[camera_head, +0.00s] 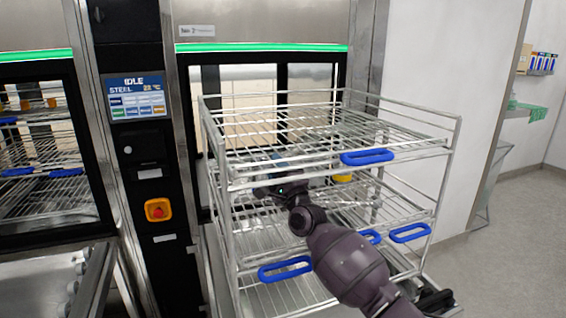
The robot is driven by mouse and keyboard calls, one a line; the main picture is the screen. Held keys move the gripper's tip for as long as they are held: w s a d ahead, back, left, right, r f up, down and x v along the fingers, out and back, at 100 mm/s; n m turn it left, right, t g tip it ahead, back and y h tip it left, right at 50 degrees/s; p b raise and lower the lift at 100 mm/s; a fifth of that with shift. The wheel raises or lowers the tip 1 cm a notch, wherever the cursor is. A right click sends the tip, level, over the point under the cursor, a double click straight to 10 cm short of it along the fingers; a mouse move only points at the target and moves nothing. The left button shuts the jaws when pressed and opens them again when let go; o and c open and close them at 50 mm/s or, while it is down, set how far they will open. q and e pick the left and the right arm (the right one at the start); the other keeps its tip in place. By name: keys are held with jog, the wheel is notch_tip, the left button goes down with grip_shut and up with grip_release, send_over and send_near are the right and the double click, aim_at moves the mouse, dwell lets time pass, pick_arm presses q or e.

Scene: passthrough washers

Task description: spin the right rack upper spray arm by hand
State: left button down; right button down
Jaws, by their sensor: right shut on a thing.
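The right rack (236,236) is a tall wire rack with three levels, standing in front of the right washer's window. My right arm comes in from the bottom right and reaches between its top and middle levels. My right gripper (262,189) is just under the front left of the top level, shut on what seems to be the upper spray arm. Its fingertips are partly hidden by rack wires. A small yellow part (342,178) shows under the top level, right of the gripper; it may be an end of the spray arm. My left gripper is out of view.
Blue handles (367,157) stick out at the rack's front on several levels. A control panel (137,97) reading IDLE and a red stop button (158,210) are left of the rack. Another washer (50,160) with racks inside is further left. Floor (510,240) is clear at right.

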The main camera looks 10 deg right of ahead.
jog(key=shift+w+a+r+m+h+p, duration=0.25)
jog(key=shift+w+a+m+h, duration=0.3)
jog(key=shift+h, duration=0.45)
jog(key=shift+d+f, duration=0.1)
jog(key=c, duration=1.2)
grip_release()
jog(key=shift+f, duration=0.15)
